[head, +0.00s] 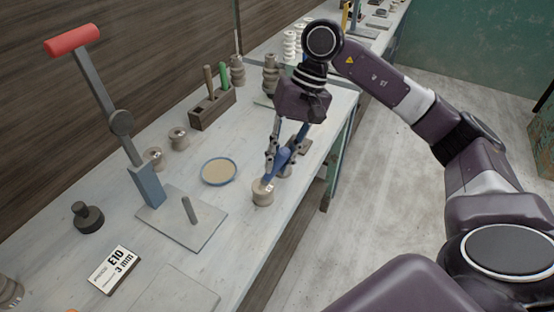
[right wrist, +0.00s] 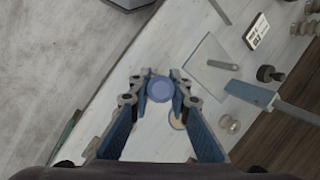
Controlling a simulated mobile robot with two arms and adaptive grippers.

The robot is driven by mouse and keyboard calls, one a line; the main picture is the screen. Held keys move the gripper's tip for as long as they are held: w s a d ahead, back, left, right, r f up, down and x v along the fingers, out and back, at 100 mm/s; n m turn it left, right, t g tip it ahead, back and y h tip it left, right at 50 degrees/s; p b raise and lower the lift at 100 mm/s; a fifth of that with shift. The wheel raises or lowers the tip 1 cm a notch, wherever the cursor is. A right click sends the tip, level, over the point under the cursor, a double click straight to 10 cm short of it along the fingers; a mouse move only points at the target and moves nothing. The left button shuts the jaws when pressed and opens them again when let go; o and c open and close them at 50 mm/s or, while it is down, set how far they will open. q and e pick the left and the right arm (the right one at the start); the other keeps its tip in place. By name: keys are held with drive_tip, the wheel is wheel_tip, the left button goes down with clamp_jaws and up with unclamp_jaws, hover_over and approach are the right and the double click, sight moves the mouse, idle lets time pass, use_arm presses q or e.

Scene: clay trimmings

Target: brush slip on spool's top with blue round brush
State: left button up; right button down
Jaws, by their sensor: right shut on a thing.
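My right gripper (head: 281,154) is shut on the blue round brush (head: 284,158), which is tilted, its lower end down at the pale spool (head: 263,196) near the table's front edge. The brush's lower end meets or covers part of the spool's top; I cannot tell whether it touches. In the right wrist view the brush's round blue end (right wrist: 160,89) shows between the fingertips (right wrist: 159,84), and the spool is hidden. A blue-rimmed dish of beige slip (head: 219,172) stands to the left of the spool. My left gripper is not in view.
A lever press (head: 147,185) with a red handle stands on the left beside a flat plate (head: 205,235). A wooden holder (head: 212,109) with brown and green handles stands behind.

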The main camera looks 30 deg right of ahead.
drive_tip(key=shift+f+b, duration=0.5)
drive_tip(key=shift+b, duration=0.1)
idle(0.7)
drive_tip(key=shift+r, duration=0.1)
drive_tip(key=shift+r, duration=0.3)
idle(0.3)
drive_tip(key=shift+d+r+b, duration=0.1)
drive_tip(key=shift+d+b, duration=0.3)
drive_tip(key=shift+d, duration=0.7)
drive_tip(key=shift+f+b, duration=0.45)
drive_tip(key=shift+b, duration=0.1)
